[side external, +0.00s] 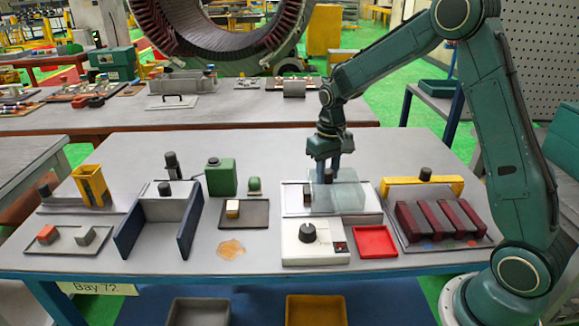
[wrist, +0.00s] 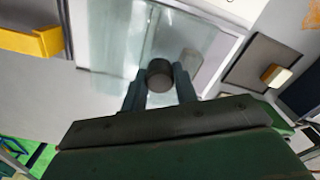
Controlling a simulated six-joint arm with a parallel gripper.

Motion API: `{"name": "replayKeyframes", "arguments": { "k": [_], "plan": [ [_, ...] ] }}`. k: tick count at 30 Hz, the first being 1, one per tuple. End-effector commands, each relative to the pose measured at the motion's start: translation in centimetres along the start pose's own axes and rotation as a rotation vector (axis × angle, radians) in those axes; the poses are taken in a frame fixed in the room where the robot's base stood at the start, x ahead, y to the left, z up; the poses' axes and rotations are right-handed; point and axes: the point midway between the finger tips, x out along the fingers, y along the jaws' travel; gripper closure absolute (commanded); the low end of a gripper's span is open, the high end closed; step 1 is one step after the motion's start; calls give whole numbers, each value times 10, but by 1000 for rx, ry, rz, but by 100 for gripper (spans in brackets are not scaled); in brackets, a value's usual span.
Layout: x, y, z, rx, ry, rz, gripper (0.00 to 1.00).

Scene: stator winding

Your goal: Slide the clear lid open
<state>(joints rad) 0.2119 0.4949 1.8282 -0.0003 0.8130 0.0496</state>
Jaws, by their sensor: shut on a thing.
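The clear lid (side external: 350,197) is a see-through, slightly bluish panel on a clear box over a white base (side external: 294,211), right of centre on the table in the side view. In the wrist view the clear lid (wrist: 185,35) lies below and ahead of my gripper. A dark round knob (wrist: 160,76) stands on it. My gripper (side external: 328,176) points down at the lid in the side view. In the wrist view my gripper (wrist: 160,82) has its two fingers shut on the knob, one on each side. The fingers partly hide the knob in the side view.
A white box with a black dial (side external: 308,232) and a red tray (side external: 375,241) stand in front. A yellow bar (side external: 424,186) and dark red blocks (side external: 437,224) are to the right. A green container (side external: 221,178) and a dark tray (side external: 255,213) are to the left.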

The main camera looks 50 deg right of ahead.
Motion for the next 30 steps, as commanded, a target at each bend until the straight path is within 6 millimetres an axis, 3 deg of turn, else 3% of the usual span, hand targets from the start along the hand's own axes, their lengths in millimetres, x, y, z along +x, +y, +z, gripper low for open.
{"name": "replayKeyframes", "arguments": {
  "k": [30],
  "plan": [
    [6, 32, 22, 3, -17, 1, 84]
  ]
}}
